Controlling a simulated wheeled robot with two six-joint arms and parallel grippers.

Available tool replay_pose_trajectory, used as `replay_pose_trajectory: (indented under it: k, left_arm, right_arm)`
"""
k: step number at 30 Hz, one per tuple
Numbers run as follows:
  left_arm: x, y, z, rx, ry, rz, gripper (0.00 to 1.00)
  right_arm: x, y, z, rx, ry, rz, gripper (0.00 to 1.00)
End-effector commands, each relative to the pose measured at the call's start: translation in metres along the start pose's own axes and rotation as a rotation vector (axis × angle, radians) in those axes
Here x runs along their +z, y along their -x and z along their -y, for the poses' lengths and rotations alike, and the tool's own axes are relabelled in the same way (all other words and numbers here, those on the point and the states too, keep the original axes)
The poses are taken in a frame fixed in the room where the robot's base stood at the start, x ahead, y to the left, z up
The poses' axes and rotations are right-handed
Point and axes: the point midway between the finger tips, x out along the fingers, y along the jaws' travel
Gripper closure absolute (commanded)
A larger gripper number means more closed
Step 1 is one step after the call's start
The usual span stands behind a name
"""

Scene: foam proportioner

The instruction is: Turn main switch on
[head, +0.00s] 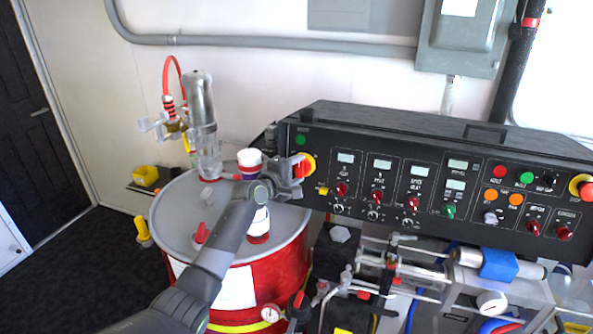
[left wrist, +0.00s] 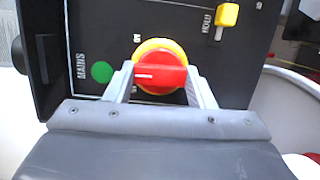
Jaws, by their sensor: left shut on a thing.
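The main switch (head: 307,163) is a red rotary handle on a yellow ring, at the left end of the black control panel. Small lettering beside the ring is too small to read surely. My left gripper (head: 298,170) is at the switch and partly covers it in the head view. In the left wrist view its fingers (left wrist: 161,80) are shut on the two ends of the red handle. My right gripper is not in view.
A green round lamp (left wrist: 102,72) sits beside the switch near the word MAINS. A yellow HOLD knob (left wrist: 227,15) is close by. A red drum (head: 275,270) with a grey lid stands below my left arm. More knobs and displays fill the control panel (head: 400,222) to the right.

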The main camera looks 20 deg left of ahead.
Motion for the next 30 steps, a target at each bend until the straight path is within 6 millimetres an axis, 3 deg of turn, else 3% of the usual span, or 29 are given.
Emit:
replay_pose_trajectory:
  k: [18,30]
  left_arm:
    - [0.001,0.0,-0.002,-0.147,-0.548,0.001,0.74]
    - [0.001,0.0,-0.002,-0.203,-0.762,0.001,0.74]
  right_arm:
    - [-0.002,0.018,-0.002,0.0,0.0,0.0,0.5]
    - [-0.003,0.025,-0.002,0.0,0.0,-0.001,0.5]
